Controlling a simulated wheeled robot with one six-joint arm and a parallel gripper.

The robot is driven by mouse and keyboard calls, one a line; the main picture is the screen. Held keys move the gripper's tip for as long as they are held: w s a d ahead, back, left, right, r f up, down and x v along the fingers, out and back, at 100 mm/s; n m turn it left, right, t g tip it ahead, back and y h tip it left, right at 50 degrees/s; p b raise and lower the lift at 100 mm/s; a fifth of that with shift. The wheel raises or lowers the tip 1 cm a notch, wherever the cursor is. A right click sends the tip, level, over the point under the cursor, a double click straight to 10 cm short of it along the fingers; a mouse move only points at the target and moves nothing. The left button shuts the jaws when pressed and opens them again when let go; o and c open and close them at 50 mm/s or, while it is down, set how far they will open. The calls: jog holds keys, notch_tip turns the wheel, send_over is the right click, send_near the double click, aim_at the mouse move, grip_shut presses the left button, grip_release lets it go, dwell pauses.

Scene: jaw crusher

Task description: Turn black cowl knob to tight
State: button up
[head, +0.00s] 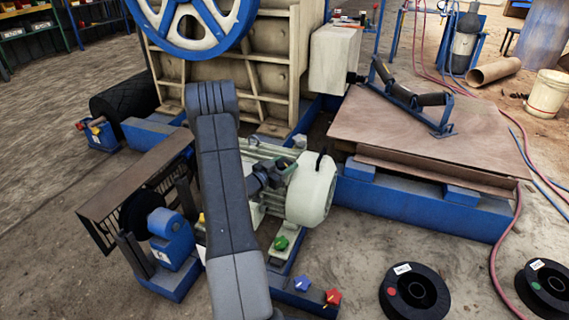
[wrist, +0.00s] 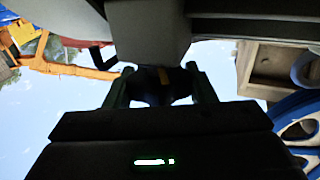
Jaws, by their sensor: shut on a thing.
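The cream motor cowl (head: 313,192) is the rounded end of the motor, right of my arm in the head view. My gripper (head: 284,167) is at the cowl's upper left side there; the knob is hidden. In the wrist view my gripper (wrist: 160,72) has a finger on each side of a dark, rounded knob (wrist: 175,88) with a yellow-orange mark. The fingers are shut on it. A grey block, likely the cowl (wrist: 150,30), is just above it. The knob's exact angle is hard to read in the dark picture.
A thin black hooked piece (head: 320,160) sticks up from the cowl, close to my gripper. A brown guard (head: 135,180) stands left; black reels (head: 415,292) lie right.

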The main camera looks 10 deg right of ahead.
aim_at(284, 163)
jog(key=m+g+h, duration=0.1)
jog(key=m+g, duration=0.1)
jog(key=g, duration=0.1)
jog(key=m+g+h+p, duration=0.1)
jog(key=m+g, duration=0.1)
jog(key=g, duration=0.1)
jog(key=shift+m+g+h, duration=0.3)
jog(key=shift+m+g, duration=1.6)
jog(key=shift+g, duration=1.2)
jog(key=o, duration=1)
notch_tip(284, 163, up, 10)
jog(key=p, duration=0.4)
jog(key=shift+f, duration=0.1)
